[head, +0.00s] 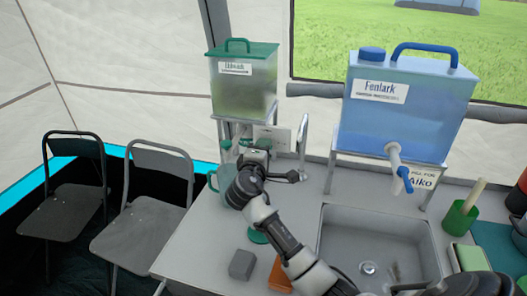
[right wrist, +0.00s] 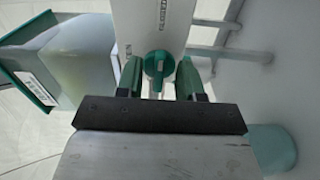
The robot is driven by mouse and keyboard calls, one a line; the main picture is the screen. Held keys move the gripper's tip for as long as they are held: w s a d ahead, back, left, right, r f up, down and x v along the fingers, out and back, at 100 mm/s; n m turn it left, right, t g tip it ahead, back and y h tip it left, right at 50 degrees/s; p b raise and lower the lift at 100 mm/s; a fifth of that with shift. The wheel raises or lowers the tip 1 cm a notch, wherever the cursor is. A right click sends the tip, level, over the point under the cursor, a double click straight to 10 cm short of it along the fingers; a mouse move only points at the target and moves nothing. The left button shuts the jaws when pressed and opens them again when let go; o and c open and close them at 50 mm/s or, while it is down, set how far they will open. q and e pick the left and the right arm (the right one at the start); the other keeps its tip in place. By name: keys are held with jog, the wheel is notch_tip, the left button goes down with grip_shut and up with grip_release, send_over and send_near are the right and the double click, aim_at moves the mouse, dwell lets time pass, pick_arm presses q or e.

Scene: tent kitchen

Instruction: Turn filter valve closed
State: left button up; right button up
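A green-lidded water tank (head: 243,92) stands on a rack at the back of the counter; it also shows in the right wrist view (right wrist: 78,60). A round green valve knob (right wrist: 158,67) with a raised grip shows in the right wrist view, in front of a white panel (right wrist: 165,22). My right gripper (right wrist: 158,76) is open, with one green finger on each side of the knob and a gap on both sides. In the head view my right gripper (head: 252,152) is below the tank and hides the knob. My left gripper is not in view.
A blue tank (head: 405,110) with a blue-handled tap (head: 404,178) stands at the right, above a sink (head: 375,222). A teal pitcher (head: 215,182) is partly behind my right arm. A grey block (head: 242,264) and an orange item (head: 280,274) lie near the front.

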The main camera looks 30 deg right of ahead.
jog(key=b+v, duration=0.1)
jog(key=v, duration=0.9)
jog(key=shift+s+a+b, duration=0.25)
jog(key=shift+s+b, duration=0.05)
jog(key=shift+b, duration=0.05)
